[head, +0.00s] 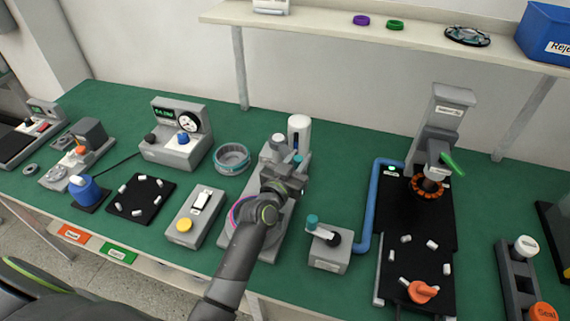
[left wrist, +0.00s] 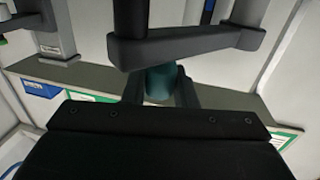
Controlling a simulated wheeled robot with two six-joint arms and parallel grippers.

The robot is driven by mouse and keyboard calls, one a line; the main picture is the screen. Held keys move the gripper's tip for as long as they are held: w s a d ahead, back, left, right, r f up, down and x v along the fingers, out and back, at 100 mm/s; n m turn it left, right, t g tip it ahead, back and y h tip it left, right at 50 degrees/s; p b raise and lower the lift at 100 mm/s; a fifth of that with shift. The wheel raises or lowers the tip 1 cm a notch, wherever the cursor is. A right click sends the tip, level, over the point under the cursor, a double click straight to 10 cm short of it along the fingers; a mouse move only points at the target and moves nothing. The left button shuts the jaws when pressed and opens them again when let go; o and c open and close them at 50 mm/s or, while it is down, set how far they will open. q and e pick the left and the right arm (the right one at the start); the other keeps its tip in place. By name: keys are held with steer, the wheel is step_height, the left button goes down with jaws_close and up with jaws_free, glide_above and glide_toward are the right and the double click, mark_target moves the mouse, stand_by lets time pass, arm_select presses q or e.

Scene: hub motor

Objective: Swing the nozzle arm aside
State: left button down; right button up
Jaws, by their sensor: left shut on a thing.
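The dispensing station (head: 272,225) stands mid-table, a grey base with a white canister (head: 299,130) on its post at the back. My left gripper (head: 288,168) reaches over it and covers much of it, including most of the nozzle arm. A teal knob (head: 298,158) shows at the gripper's tip. In the left wrist view the teal knob (left wrist: 160,82) sits between the two fingers, and the gripper is shut on it. A pink and purple ring (head: 236,212) on the base shows partly beside my forearm. My right gripper is not in view.
A grey box with a teal-topped lever (head: 328,245) stands close on the right, beside a blue pipe (head: 370,205). A switch box with a yellow button (head: 193,215) and a grey-blue ring (head: 231,158) are on the left. Bare green table lies right of the canister.

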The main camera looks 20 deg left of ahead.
arm_select(q)
steer(key=shift+w+d, duration=1.05)
steer(key=shift+w, duration=0.1)
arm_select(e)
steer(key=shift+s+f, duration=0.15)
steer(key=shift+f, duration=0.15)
arm_select(q)
steer(key=c, duration=1.2)
jaws_free()
steer(key=shift+w+d, duration=0.1)
